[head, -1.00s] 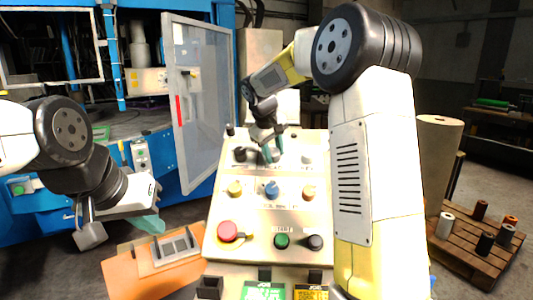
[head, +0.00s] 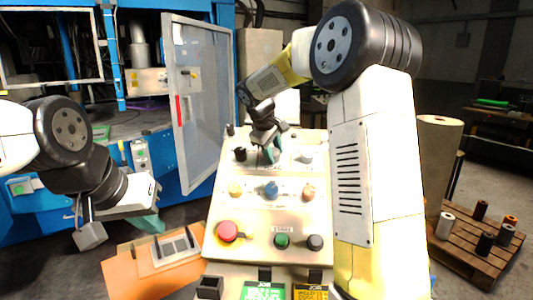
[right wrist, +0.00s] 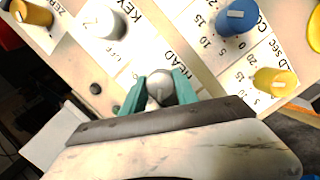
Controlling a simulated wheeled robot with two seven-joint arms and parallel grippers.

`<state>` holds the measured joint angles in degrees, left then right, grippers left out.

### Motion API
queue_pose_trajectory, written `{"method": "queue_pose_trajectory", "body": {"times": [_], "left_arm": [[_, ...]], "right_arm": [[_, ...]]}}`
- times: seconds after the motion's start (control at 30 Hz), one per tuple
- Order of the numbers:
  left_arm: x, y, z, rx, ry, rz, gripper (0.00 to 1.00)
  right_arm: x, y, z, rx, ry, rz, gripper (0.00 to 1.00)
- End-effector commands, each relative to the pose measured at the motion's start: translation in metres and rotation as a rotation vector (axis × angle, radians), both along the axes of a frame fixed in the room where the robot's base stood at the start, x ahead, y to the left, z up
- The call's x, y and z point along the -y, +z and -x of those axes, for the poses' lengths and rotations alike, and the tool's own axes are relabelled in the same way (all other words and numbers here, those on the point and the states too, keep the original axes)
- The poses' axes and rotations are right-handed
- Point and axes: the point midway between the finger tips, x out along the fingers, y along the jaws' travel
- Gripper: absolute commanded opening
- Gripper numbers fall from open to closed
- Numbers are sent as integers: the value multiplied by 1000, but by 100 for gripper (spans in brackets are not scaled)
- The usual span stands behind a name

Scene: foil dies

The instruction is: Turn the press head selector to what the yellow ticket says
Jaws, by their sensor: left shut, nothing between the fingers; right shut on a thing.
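The control panel (head: 250,205) stands in front of me with several knobs and buttons. My right gripper (head: 272,155) is at the middle of its top row. In the right wrist view the teal fingers (right wrist: 159,90) are shut on a grey round selector knob (right wrist: 160,86), beside the printed word HEAD. Its scale is partly hidden by the gripper. The yellow ticket (head: 310,292) is at the panel's lower edge, cut off by the frame; its text is too small to read. My left gripper (head: 150,225) is shut and empty, left of the panel.
A black knob (head: 240,154) and a white knob (head: 306,157) flank the held one. Below are a blue knob (head: 271,189) and a red button (head: 228,231). A green ticket (head: 263,291) is beside the yellow one. A clear door (head: 203,100) stands open behind, left.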

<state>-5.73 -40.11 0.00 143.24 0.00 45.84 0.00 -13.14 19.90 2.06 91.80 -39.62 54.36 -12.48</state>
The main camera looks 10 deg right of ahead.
Motion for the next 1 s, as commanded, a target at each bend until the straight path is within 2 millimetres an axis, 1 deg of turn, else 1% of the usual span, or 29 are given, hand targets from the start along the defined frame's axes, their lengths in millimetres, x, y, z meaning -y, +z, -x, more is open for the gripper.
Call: {"method": "queue_pose_trajectory", "body": {"times": [0.03, 0.07, 0.13, 0.17, 0.43, 0.53, 0.67, 0.8, 1.0], "left_arm": [[0, 0, 0, 0, 0, 0, 0], [0, 0, 0, 0, 0, 0, 0], [0, 0, 0, 0, 0, 0, 0], [0, 0, 0, 0, 0, 0, 0], [0, 0, 0, 0, 0, 0, 0], [0, 0, 0, 0, 0, 0, 0], [0, 0, 0, 0, 0, 0, 0], [0, 0, 0, 0, 0, 0, 0], [0, 0, 0, 0, 0, 0, 0]], "right_arm": [[0, 1, 0, 1, 2, 1, 0], [0, 1, 0, 1, 2, 1, 41], [0, 1, 0, 1, 2, 1, 55], [0, 1, 0, 1, 1, 1, 57], [0, 1, 0, 1, 1, -1, 57], [-2, 5, 2, 2, 1, -1, 57], [-7, 21, 10, 4, 1, -2, 57], [-14, 43, 20, 5, 2, -2, 57], [-21, 63, 31, 3, 1, -1, 57]]}}
